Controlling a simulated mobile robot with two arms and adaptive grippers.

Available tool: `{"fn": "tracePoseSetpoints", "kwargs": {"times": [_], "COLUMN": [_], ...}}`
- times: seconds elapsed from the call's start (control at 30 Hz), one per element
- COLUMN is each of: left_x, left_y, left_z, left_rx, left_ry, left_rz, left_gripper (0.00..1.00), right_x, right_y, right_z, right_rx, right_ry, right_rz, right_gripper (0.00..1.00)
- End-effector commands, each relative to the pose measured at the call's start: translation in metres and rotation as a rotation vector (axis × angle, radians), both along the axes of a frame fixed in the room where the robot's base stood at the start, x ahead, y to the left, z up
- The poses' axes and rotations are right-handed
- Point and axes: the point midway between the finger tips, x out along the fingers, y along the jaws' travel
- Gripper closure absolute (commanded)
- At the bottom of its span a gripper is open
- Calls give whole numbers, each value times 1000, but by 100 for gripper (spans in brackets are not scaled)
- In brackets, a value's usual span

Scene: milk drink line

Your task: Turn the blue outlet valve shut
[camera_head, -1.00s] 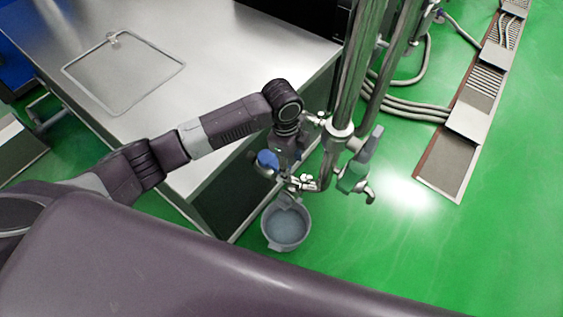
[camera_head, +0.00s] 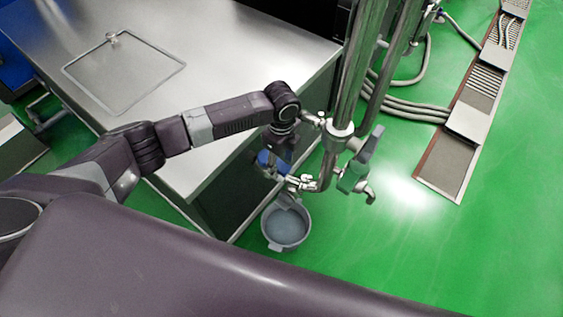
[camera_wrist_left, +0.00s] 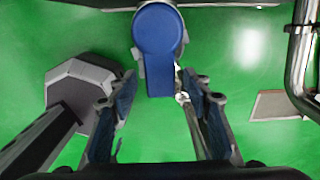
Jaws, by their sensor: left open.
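The blue outlet valve (camera_head: 268,160) sits on the steel pipework beside the table corner, partly hidden by my left gripper. In the left wrist view its blue handle (camera_wrist_left: 158,38) has a round head with a short bar pointing down toward my fingers. My left gripper (camera_head: 281,160) is at the valve, coming from above. In the left wrist view the left gripper (camera_wrist_left: 160,105) is open, with a finger on each side below the handle's bar. The lower end of the bar lies near the gap between the fingertips. I cannot tell if they touch. My right gripper is not in view.
A grey bucket (camera_head: 286,228) stands on the green floor below the valve. A green-handled valve (camera_head: 362,160) is on the pipe to the right. Vertical steel pipes (camera_head: 357,75) rise beside the steel table (camera_head: 215,50). The floor at right is clear up to the drain (camera_head: 446,160).

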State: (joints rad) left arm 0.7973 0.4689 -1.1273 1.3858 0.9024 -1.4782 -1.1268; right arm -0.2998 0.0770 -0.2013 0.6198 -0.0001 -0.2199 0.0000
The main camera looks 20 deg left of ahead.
Motion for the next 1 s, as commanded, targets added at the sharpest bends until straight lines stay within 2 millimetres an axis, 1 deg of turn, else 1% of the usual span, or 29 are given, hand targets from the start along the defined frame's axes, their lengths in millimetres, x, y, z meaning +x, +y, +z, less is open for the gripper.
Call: {"fn": "tracePoseSetpoints", "kwargs": {"times": [0.2, 0.6, 0.87, 1.0], "left_x": [0, 0, 0, -3], "left_y": [0, 0, 1, 6], "left_z": [-1, 0, 0, 1], "left_rx": [0, 0, 0, 0], "left_ry": [-1, -1, -1, 0], "left_rz": [-1, 0, -1, -10], "left_gripper": [55, 99, 100, 100], "right_x": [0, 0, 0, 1], "right_y": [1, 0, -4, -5], "right_z": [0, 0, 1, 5], "right_rx": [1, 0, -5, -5], "right_ry": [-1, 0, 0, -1], "right_rz": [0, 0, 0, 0], "right_gripper": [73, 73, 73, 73]}}
